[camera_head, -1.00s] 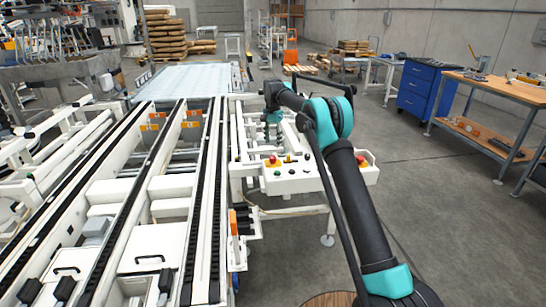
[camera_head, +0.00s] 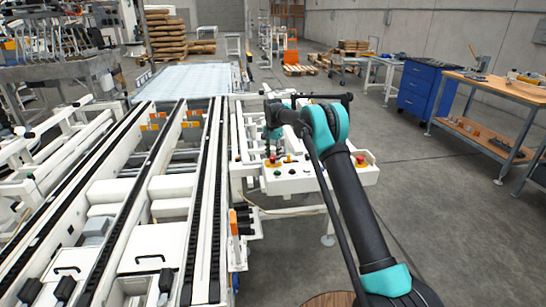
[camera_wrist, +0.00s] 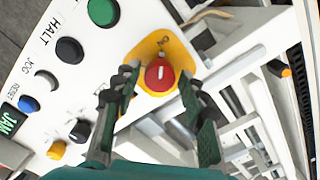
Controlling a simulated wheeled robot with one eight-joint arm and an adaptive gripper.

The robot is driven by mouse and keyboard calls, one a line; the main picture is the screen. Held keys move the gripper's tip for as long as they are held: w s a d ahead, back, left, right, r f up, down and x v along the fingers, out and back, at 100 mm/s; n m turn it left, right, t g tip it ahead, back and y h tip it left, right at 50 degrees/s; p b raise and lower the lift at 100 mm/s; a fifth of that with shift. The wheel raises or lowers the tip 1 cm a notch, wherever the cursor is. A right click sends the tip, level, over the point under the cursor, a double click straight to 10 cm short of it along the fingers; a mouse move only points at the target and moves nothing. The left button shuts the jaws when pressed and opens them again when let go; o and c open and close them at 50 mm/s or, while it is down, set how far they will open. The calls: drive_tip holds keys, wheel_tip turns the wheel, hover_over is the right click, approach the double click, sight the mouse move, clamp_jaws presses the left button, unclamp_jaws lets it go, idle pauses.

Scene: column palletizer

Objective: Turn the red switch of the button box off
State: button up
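The red switch (camera_wrist: 159,76) is a round knob with a short white mark, set on a yellow plate (camera_wrist: 141,52) on the white button box (camera_wrist: 98,75). In the wrist view it lies between the tips of my open gripper (camera_wrist: 159,88), with a finger on either side. I cannot tell whether the fingers touch it. In the head view the button box (camera_head: 300,182) stands beside the conveyor, and my gripper (camera_head: 272,133) is above its left end, over a red knob on yellow (camera_head: 272,161).
A green button (camera_wrist: 103,11), a black button (camera_wrist: 69,50) and other small controls sit close by on the panel. A second red button (camera_head: 362,159) is at the box's right end. Conveyor rails (camera_head: 205,200) run along the left. The floor to the right is open.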

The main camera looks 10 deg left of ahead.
drive_tip(key=c, duration=0.8)
drive_tip(key=shift+n, duration=0.4)
drive_tip(key=n, duration=0.3)
drive_tip(key=shift+n, duration=0.4)
drive_tip(key=n, duration=0.4)
drive_tip(key=shift+n, duration=0.3)
drive_tip(key=n, duration=0.8)
drive_tip(key=shift+n, duration=0.5)
